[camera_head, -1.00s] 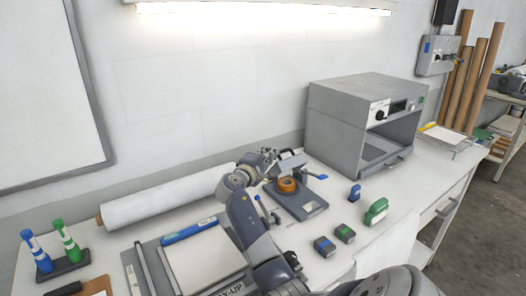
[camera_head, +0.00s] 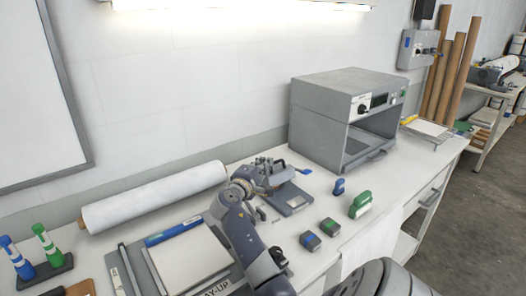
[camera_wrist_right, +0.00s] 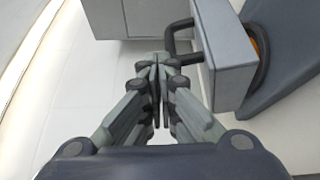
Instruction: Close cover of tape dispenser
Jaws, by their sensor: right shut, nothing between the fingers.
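The tape dispenser is on the bench; its dark grey base (camera_head: 296,205) shows in the head view, partly hidden behind my right gripper (camera_head: 277,165). In the right wrist view its light grey cover (camera_wrist_right: 232,75) stands at the upper right, with a dark bent handle (camera_wrist_right: 178,40) on its left side. A sliver of the orange tape roll (camera_wrist_right: 259,46) shows past the cover. How far the cover is open is hard to tell. My right gripper's fingertips (camera_wrist_right: 157,68) are together and empty, just left of the cover and close to the handle. My left gripper is not in view.
A grey oven-like box (camera_head: 320,115) stands behind and right of the dispenser. A white roll (camera_head: 155,197) lies along the wall. Small blocks (camera_head: 311,240), a blue stamp (camera_head: 339,187) and a green item (camera_head: 360,204) sit in front, with clear bench between them.

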